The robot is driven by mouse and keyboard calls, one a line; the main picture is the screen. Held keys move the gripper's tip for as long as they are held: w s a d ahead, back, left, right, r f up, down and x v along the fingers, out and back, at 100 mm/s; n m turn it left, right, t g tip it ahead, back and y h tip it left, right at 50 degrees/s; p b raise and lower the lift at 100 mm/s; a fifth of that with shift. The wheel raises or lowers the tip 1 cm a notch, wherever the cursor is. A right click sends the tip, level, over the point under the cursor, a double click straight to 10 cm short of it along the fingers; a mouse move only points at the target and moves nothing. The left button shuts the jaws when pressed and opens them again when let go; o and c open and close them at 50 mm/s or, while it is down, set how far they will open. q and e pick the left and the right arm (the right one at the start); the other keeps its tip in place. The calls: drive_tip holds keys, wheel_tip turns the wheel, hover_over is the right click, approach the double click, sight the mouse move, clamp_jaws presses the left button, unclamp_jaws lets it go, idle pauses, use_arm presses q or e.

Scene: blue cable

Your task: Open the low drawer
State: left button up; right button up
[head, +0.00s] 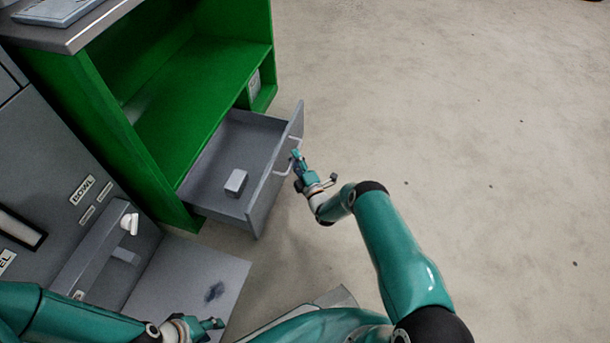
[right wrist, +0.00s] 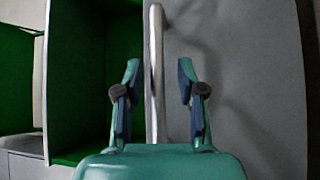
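The low grey drawer (head: 213,165) stands pulled out from the bottom of the green cabinet (head: 190,95), with its inside showing. Its front panel (head: 275,180) carries a pale bar handle (head: 290,168). My right gripper (head: 297,156) is at this handle. In the right wrist view the open fingers of my right gripper (right wrist: 158,72) stand on either side of the handle bar (right wrist: 156,60), with visible gaps to both. My left gripper (head: 216,323) is low in the head view, away from the drawer; its finger opening is too small to tell.
A small grey block (head: 236,182) lies in the drawer. A grey unit with labels (head: 82,190) and a second handle (head: 130,223) stands at the left, beside a flat grey panel (head: 190,280). The floor (head: 450,120) to the right is clear.

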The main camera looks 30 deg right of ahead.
drive_tip(key=s+f, duration=0.1)
drive_tip(key=s, duration=0.9)
drive_tip(key=shift+s+a+f, duration=0.25)
drive_tip(key=shift+s+a, duration=0.05)
drive_tip(key=shift+s, duration=0.1)
drive_tip(key=shift+a, duration=0.1)
